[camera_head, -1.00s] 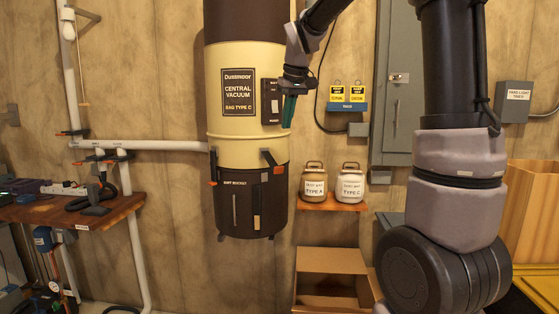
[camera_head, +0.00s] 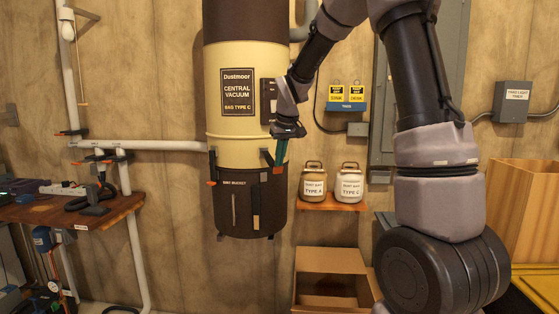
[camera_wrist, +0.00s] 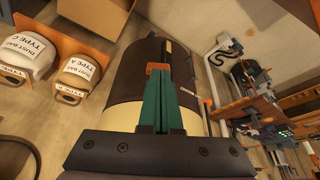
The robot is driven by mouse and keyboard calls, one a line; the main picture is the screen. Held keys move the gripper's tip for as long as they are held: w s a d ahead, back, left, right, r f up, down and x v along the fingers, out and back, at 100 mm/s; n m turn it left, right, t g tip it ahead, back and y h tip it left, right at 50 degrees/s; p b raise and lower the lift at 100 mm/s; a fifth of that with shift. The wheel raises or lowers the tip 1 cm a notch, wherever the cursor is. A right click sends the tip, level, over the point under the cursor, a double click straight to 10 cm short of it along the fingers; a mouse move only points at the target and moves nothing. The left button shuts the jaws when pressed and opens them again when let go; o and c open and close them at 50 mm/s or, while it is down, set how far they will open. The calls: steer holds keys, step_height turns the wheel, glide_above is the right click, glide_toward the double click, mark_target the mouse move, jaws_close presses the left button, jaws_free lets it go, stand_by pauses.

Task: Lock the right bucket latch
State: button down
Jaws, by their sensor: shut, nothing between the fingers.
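The dark dust bucket (camera_head: 236,205) hangs under the cream body of the vacuum canister (camera_head: 230,152). The right bucket latch (camera_head: 267,158) is a black lever at the seam, tilted out from the wall of the canister. Its orange part (camera_wrist: 158,68) shows just beyond my fingertips in the wrist view. The left latch (camera_head: 212,166) is also black, with an orange end. My gripper (camera_head: 281,155) is shut and empty, its green fingers pointing down beside the right latch. In the wrist view the fingers (camera_wrist: 160,82) overlap the latch; I cannot tell whether they touch it.
Two dust-bag jars (camera_head: 313,182) (camera_head: 349,186) stand on a small shelf (camera_head: 330,206) right of the bucket. An open cardboard box (camera_head: 331,262) is below. A cluttered wooden bench (camera_head: 75,218) stands at the left.

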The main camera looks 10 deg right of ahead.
steer(key=shift+f, duration=0.3)
steer(key=w+f+t+y, duration=0.1)
steer(key=w+f+t, duration=0.2)
steer(key=f, duration=0.6)
steer(key=shift+w+a+f+t, duration=0.2)
steer(key=shift+a+f+t, duration=0.15)
steer(key=shift+t, duration=0.45)
steer(key=shift+r, duration=0.8)
